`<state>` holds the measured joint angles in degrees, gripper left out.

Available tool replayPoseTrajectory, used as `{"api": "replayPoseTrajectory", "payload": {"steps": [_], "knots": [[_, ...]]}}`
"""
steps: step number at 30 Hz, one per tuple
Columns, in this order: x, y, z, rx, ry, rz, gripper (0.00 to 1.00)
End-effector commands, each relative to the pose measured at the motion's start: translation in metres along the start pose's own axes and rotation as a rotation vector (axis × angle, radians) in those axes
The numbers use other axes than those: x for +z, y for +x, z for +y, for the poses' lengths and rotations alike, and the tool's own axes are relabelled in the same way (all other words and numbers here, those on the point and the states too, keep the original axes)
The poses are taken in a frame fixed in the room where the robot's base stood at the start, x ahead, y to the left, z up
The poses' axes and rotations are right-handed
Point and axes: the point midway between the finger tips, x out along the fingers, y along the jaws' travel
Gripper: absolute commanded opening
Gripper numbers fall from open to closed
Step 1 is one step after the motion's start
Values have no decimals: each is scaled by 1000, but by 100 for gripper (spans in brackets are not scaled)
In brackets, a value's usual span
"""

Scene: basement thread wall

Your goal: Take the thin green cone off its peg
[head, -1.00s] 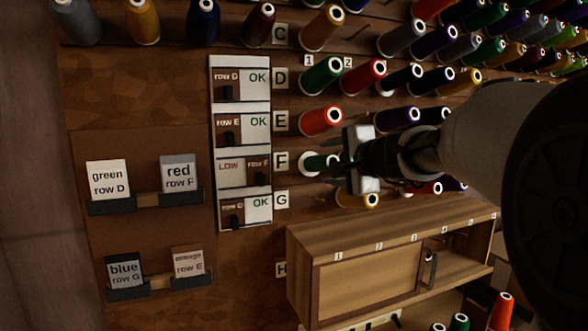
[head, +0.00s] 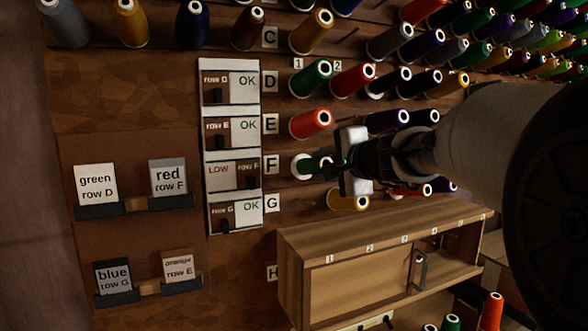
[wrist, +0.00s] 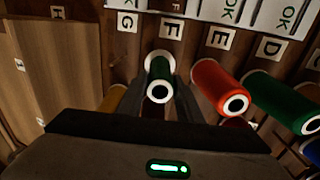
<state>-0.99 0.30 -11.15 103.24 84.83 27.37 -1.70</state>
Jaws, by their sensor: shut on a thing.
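The thin green cone (head: 314,166) with a white base is in row F, in the first column. In the wrist view the cone (wrist: 158,70) shows end-on, with its white-ringed tip toward me. My gripper (head: 328,165) reaches in from the right. In the wrist view my gripper (wrist: 159,86) has one dark finger on each side of the cone and is shut on it. The cone's white base is close to the wall. Its peg is hidden, and I cannot tell how far along the peg the cone sits.
A red-orange cone (head: 310,124) is just above in row E, and a yellow cone (head: 347,201) is just below. Other cones crowd the wall to the right. A wooden cabinet (head: 380,262) juts out below. Row F's switch panel (head: 232,172) reads LOW.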

Motion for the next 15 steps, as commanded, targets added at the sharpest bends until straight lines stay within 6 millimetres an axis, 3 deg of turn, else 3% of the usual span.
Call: {"api": "replayPoseTrajectory", "payload": {"steps": [15], "knots": [[-1,-43,2,0,0,2,13]]}}
